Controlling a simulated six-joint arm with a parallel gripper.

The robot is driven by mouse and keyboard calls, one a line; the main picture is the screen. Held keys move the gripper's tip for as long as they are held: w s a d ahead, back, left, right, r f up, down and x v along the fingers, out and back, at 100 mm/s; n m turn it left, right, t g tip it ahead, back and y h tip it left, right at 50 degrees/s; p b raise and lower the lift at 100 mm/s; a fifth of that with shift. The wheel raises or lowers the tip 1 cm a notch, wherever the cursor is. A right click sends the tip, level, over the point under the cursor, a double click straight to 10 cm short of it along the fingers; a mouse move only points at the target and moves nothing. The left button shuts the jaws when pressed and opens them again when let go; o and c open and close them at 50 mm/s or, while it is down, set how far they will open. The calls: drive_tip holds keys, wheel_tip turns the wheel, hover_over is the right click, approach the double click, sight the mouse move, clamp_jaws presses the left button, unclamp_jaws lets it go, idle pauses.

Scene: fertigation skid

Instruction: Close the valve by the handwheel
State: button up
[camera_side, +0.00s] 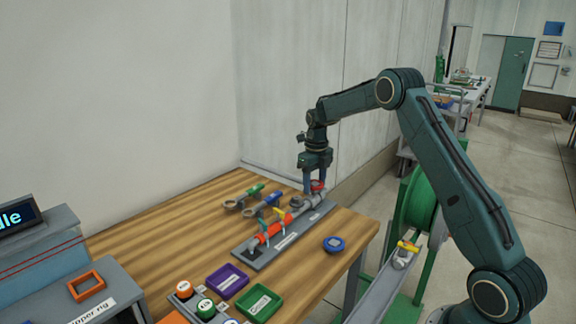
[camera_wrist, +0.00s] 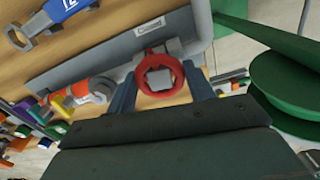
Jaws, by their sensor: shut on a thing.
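The red handwheel (camera_wrist: 160,75) sits on the valve at one end of the grey pipe rig, with a pale square hub in its middle. In the side view the handwheel (camera_side: 317,186) is partly hidden by my fingers. My gripper (camera_side: 315,184) points straight down over it, with its two blue fingers on either side of the wheel. In the wrist view my gripper (camera_wrist: 160,92) is shut on the handwheel. The grey base plate (camera_side: 243,257) carries the pipe, which has an orange section (camera_side: 272,232) and small coloured levers.
Wrenches with green (camera_side: 255,190) and blue (camera_side: 271,198) handles lie behind the rig. Purple (camera_side: 227,279) and green (camera_side: 259,303) trays stand at the front. A green reel (camera_side: 415,204) stands beside the table.

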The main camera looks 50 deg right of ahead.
sight(314, 183)
drive_tip(key=o, duration=1)
drive_tip(key=shift+o, duration=0.2)
drive_tip(key=shift+r, duration=0.1)
wheel_tip(314, 183, up, 14)
drive_tip(key=shift+f, duration=0.2)
